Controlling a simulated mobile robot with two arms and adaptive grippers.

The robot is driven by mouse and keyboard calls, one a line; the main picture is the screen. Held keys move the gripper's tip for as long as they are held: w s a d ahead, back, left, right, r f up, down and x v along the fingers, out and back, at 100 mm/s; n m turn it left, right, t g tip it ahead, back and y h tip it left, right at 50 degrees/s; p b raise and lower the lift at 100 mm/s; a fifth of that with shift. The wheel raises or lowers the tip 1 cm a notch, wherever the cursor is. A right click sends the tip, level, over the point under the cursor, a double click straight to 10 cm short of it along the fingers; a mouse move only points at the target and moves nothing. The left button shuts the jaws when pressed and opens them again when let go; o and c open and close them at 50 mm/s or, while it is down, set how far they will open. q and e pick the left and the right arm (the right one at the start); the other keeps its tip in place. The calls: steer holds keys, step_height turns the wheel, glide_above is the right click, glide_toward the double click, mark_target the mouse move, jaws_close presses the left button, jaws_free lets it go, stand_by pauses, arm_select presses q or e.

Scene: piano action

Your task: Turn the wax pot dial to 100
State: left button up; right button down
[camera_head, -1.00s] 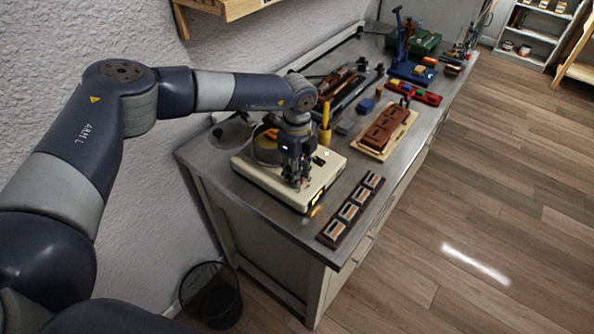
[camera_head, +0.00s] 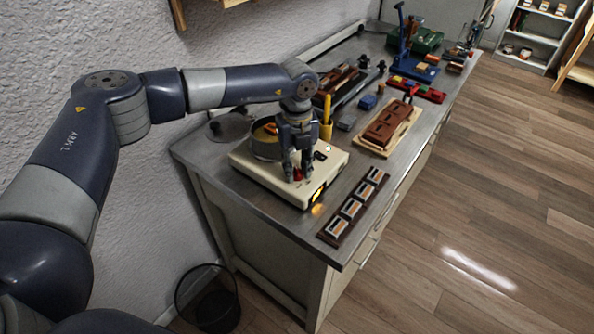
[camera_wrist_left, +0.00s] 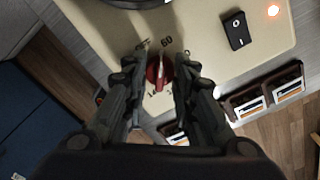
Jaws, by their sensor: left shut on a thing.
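The wax pot's cream base (camera_head: 262,176) stands on the bench with the round pot (camera_head: 264,146) at its back left. A red dial (camera_wrist_left: 158,74) with a pale pointer bar sits on top of the base, and it also shows in the head view (camera_head: 298,174). In the head view the left gripper (camera_head: 297,172) partly covers the dial. My right gripper is not in view.
A black rocker switch (camera_wrist_left: 237,30) and a lit indicator (camera_wrist_left: 273,11) sit beside the dial on the base. A dark strip with several framed pieces (camera_head: 353,207) lies at the bench's front edge. A yellow-handled tool (camera_head: 327,110) stands behind the gripper. A wire bin (camera_head: 208,298) is on the floor.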

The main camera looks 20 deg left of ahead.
arm_select(q)
steer(key=m+b, duration=0.1)
steer(key=m, duration=0.1)
steer(key=m+b, duration=0.2)
steer(key=m, duration=0.1)
steer(key=shift+f+m, duration=0.2)
steer(key=shift+m, duration=0.1)
steer(key=m+b, duration=0.3)
steer(key=m, duration=0.1)
steer(key=shift+m, duration=0.3)
steer(key=m+b, duration=0.1)
steer(key=m, duration=0.3)
steer(key=shift+r+m+b, duration=0.1)
steer(key=shift+m+b, duration=0.2)
steer(key=shift+b, duration=0.1)
steer(key=m+b, duration=0.1)
steer(key=m, duration=0.3)
steer(key=shift+m, duration=0.3)
steer(key=shift+r, duration=0.1)
steer(key=o, duration=1.1)
